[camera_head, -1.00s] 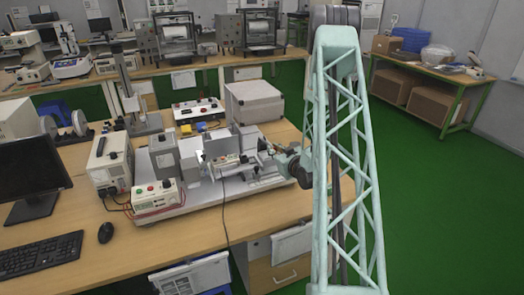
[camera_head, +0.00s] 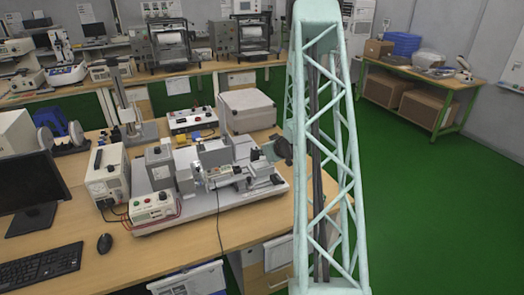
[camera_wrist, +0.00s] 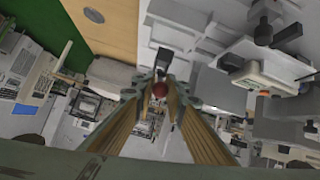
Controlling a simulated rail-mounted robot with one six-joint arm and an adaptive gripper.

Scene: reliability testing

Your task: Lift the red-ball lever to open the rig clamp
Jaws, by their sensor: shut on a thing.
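A dark lever part (camera_wrist: 162,58) shows just beyond the ball. In the head view, the rig (camera_head: 215,168) stands on a pale base plate on the wooden bench. My wrist (camera_head: 276,150) is at the rig's right end, partly hidden by my lattice arm link. The fingertips and the red ball cannot be made out there. I cannot tell how far the clamp is open.
A control box with red and green buttons (camera_head: 152,206) stands at the rig's front left. A grey case (camera_head: 246,111) and a switch box (camera_head: 192,119) stand behind it. A monitor (camera_head: 30,185) and keyboard (camera_head: 40,266) are at left. Green floor is clear at right.

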